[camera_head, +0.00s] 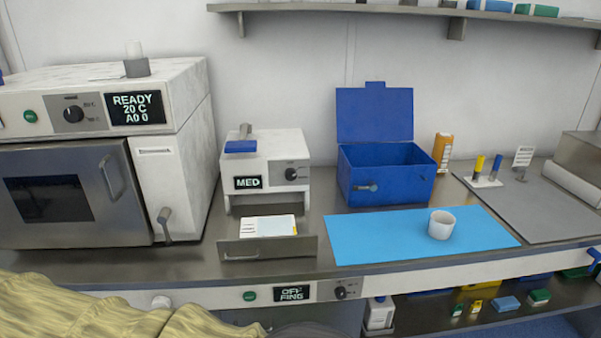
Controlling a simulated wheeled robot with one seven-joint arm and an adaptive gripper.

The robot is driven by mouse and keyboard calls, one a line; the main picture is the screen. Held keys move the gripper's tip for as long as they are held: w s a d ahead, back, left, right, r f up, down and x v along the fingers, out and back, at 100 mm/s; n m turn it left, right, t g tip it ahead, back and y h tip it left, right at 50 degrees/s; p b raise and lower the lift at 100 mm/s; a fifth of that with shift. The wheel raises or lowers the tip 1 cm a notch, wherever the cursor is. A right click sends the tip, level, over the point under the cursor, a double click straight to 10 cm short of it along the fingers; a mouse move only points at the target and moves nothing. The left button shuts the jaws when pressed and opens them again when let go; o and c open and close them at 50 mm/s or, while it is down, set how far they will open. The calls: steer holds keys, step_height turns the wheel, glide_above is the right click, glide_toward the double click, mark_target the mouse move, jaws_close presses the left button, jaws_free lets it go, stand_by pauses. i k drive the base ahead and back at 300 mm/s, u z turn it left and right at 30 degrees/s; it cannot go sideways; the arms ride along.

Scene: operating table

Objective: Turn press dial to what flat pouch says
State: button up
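The press (265,160) is a small white machine on the counter, with a blue-ended lever on top. Its display (247,183) reads MED. Its black dial (291,174) is on the front, right of the display; the marks around it are too small to read. A flat white and pale blue pouch (276,226) lies in the open drawer or tray (268,248) below the press front. Its print is too small to read. My gripper is not in view.
A large steriliser (75,190) reading READY 20 C stands left. Right of the press are an open blue box (390,180), an orange carton (442,150) and a blue mat (370,237) with a white cup (441,225). An under-counter panel (250,296) has another display and dial.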

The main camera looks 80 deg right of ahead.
mark_target(290, 174)
steer(key=z, duration=2.45)
